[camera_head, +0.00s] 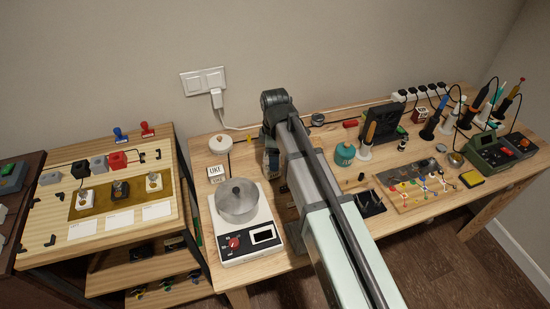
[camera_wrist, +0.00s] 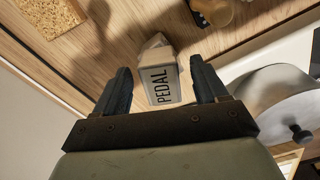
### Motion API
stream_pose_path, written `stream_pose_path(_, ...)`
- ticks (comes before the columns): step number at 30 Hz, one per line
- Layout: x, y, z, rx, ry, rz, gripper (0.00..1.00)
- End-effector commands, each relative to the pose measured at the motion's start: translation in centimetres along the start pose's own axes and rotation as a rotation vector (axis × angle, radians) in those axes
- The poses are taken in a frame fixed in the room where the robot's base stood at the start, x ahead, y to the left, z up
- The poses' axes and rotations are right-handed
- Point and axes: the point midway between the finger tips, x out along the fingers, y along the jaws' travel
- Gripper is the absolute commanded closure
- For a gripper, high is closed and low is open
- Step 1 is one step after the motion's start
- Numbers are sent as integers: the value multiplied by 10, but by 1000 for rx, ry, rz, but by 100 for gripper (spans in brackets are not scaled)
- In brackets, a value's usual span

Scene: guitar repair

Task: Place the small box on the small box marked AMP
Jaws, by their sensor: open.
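A small pale box marked PEDAL (camera_wrist: 160,84) shows between the fingers of my gripper (camera_wrist: 162,85) in the wrist view. The gripper is open, with a finger on either side of the box; I cannot tell whether either touches it. In the head view my gripper (camera_head: 271,165) is partly hidden behind my arm, just right of the kitchen scale, and I cannot make out the PEDAL box there. A small white box (camera_head: 215,171) with dark lettering stands behind the scale's left side. Another small box (camera_head: 420,115) with a white label stands at the back right. I cannot read AMP on either.
A metal pot (camera_head: 238,201) sits on the white scale (camera_head: 249,247), close to my gripper; the pot also shows in the wrist view (camera_wrist: 270,100). A teal bottle (camera_head: 344,154) and a dark stand (camera_head: 382,120) are to the right. A lower table (camera_head: 55,238) is at left.

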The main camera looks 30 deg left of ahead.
Motion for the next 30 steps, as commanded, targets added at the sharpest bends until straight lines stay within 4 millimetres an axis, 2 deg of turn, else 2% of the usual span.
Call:
stream_pose_path(9, -52, 1, 0, 0, 0, 2, 28)
stream_pose_path(18, -91, 1, 0, -1, 0, 1, 28)
stream_pose_path(24, -103, 0, 0, -1, -1, -1, 28)
stream_pose_path(30, -106, 0, 0, -1, -1, -1, 28)
